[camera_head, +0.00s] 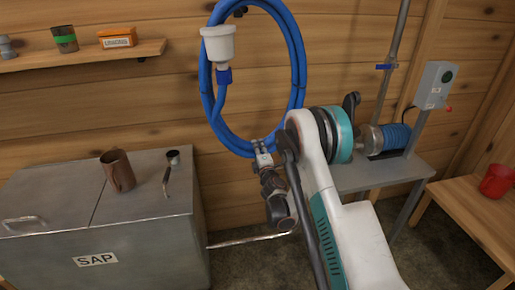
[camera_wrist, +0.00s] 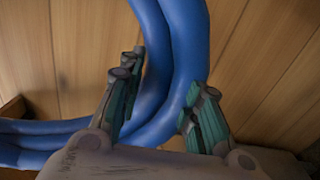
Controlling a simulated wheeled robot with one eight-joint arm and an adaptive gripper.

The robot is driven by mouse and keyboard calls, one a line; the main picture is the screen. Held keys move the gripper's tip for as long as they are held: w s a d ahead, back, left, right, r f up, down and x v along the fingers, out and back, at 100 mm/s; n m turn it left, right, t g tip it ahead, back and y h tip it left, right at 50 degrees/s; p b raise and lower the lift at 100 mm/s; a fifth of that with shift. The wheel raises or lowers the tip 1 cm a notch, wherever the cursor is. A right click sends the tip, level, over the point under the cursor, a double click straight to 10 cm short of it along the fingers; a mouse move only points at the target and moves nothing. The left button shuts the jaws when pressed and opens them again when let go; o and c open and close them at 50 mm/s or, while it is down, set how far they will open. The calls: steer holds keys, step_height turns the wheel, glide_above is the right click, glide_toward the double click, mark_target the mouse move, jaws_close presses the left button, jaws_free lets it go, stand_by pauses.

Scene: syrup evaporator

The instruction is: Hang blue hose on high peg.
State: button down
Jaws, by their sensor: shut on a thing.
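The blue hose (camera_head: 298,62) is a large upright coil of several loops in front of the plank wall. Its top reaches the upper edge of the head view, close to a dark peg (camera_head: 240,11) on the wall; I cannot tell whether the coil bears on it. My gripper (camera_head: 262,150) is at the bottom of the coil. In the wrist view the hose (camera_wrist: 172,40) runs between the two teal fingers of my gripper (camera_wrist: 165,88), which are shut on it. A white funnel-like cup (camera_head: 218,44) with a blue collar sits at the coil's upper left.
A metal SAP tank (camera_head: 60,245) stands at the left with a brown cup (camera_head: 118,170) on its lid. A wall shelf (camera_head: 85,56) holds small containers. A grey bench (camera_head: 385,175) with a blue-wound machine and a wooden bench with a red cup (camera_head: 496,181) stand right.

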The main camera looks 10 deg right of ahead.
steer(key=shift+s, duration=1.95)
steer(key=shift+r, duration=0.1)
step_height(320, 180, up, 30)
steer(key=p, duration=1.4)
steer(key=shift+s, duration=0.3)
step_height(320, 180, up, 30)
steer(key=p, duration=1.7)
steer(key=shift+s, duration=0.3)
